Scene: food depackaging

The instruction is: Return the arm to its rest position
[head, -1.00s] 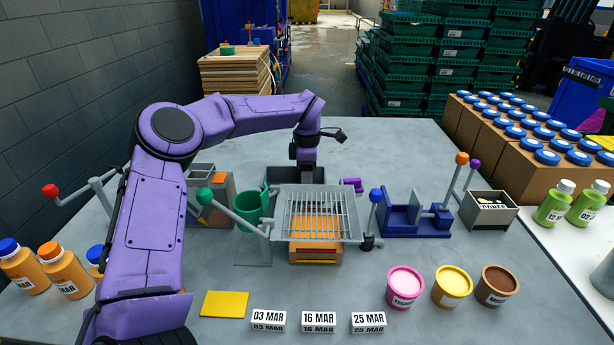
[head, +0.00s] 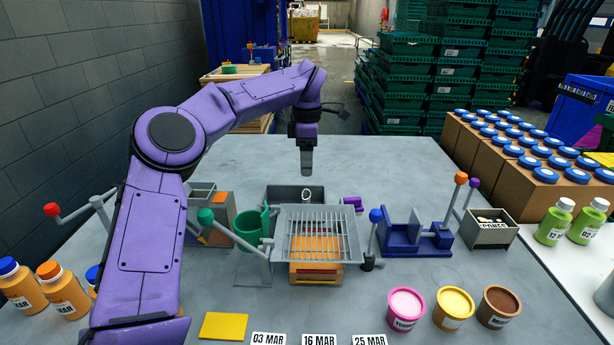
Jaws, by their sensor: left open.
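My purple left arm comes in from the left of the head view and arches over the table. My left gripper (head: 307,163) hangs pointing down above the dark grey bin (head: 283,194) behind the grated tray. It is open and apart from everything below it. A small pale ring-shaped item (head: 306,193) shows at that bin, under the gripper. My right gripper is not in view.
A grey grated tray (head: 345,250) stands mid-table, with a green cup (head: 247,230) and lever to its left. A blue fixture (head: 400,238) stands right. Tubs, such as the pink one (head: 405,308), and date blocks (head: 319,339) line the front. Orange bottles (head: 62,290) stand left.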

